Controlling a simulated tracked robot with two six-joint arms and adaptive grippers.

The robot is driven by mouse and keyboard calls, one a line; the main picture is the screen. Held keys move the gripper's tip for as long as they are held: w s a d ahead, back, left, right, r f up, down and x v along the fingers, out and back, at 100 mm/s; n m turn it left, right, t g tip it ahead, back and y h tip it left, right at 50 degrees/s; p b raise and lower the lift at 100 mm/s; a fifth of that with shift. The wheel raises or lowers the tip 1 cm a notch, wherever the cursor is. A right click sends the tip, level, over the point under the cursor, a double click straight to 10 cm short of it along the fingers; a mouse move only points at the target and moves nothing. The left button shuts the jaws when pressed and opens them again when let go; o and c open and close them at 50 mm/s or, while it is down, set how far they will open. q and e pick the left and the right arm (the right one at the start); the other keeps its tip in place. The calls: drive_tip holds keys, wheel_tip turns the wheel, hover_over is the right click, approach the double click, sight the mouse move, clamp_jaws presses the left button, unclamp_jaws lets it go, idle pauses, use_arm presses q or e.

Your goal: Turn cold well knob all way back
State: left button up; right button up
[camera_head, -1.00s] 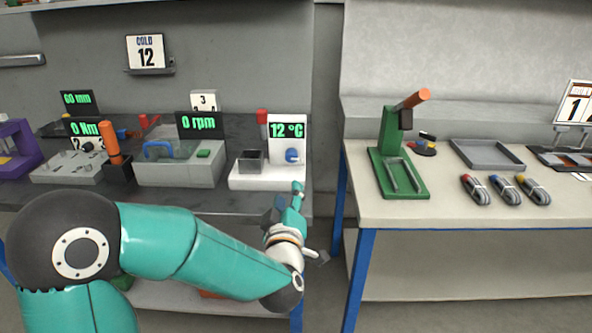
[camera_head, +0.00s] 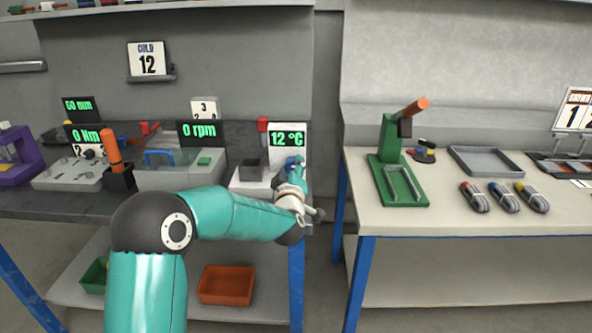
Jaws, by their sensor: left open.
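The cold well is a white unit (camera_head: 247,183) at the right end of the left bench, with a dark square well (camera_head: 251,168) on top and a display (camera_head: 287,138) reading 12 °C. Its blue knob (camera_head: 290,161) is on the front of the display panel, now partly hidden by my gripper. My left gripper (camera_head: 295,167) is open and right at the knob; I cannot tell whether its fingers touch it. A sign (camera_head: 147,59) on the wall reads COLD 12. My right gripper is not in view.
Left of the cold well stands a grey unit (camera_head: 180,173) with a 0 rpm display, then an orange-handled tool (camera_head: 112,150). A gap separates the left bench from the right bench (camera_head: 400,222), which holds a green press (camera_head: 393,165). An orange bin (camera_head: 227,284) sits on the lower shelf.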

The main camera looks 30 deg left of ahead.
use_arm(q)
drive_tip(key=c, duration=0.8)
drive_tip(key=shift+d+f, duration=0.1)
drive_tip(key=shift+d, duration=0.25)
clamp_jaws()
drive_tip(key=shift+a, duration=0.25)
drive_tip(key=shift+n+b, duration=0.3)
drive_tip(key=shift+b, duration=0.4)
drive_tip(key=n+b, duration=1)
drive_tip(key=b, duration=0.3)
drive_tip(key=shift+a+n, duration=0.1)
drive_tip(key=shift+n, duration=0.3)
drive_tip(key=n+b, duration=0.3)
drive_tip(key=shift+r+n, duration=0.2)
drive_tip(key=shift+n, duration=0.1)
drive_tip(key=shift+n+b, duration=1.2)
drive_tip(key=shift+n, duration=0.5)
